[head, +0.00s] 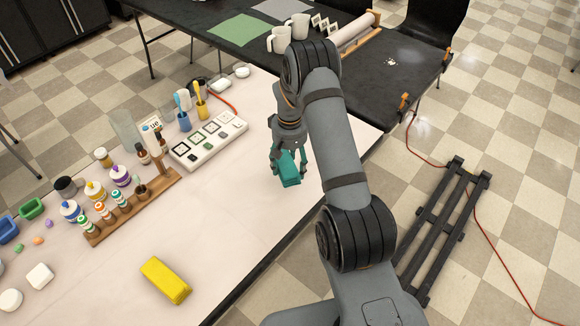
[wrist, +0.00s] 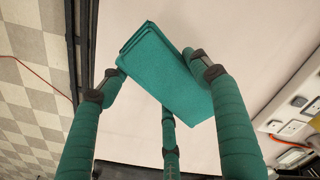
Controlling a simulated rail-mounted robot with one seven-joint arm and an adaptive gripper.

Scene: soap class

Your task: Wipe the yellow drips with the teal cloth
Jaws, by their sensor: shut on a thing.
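The teal cloth (wrist: 165,75) is a folded, thick block, held tilted between the fingers in the wrist view. My gripper (wrist: 158,92) has teal fingers and is shut on it. In the head view my gripper (head: 287,160) points down over the right part of the pale table, with the cloth (head: 290,173) at its fingertips. I cannot tell whether the cloth touches the tabletop. No yellow drips can be made out in either view; my arm hides part of the table.
A black table (head: 385,70) with mugs (head: 278,40) is behind.

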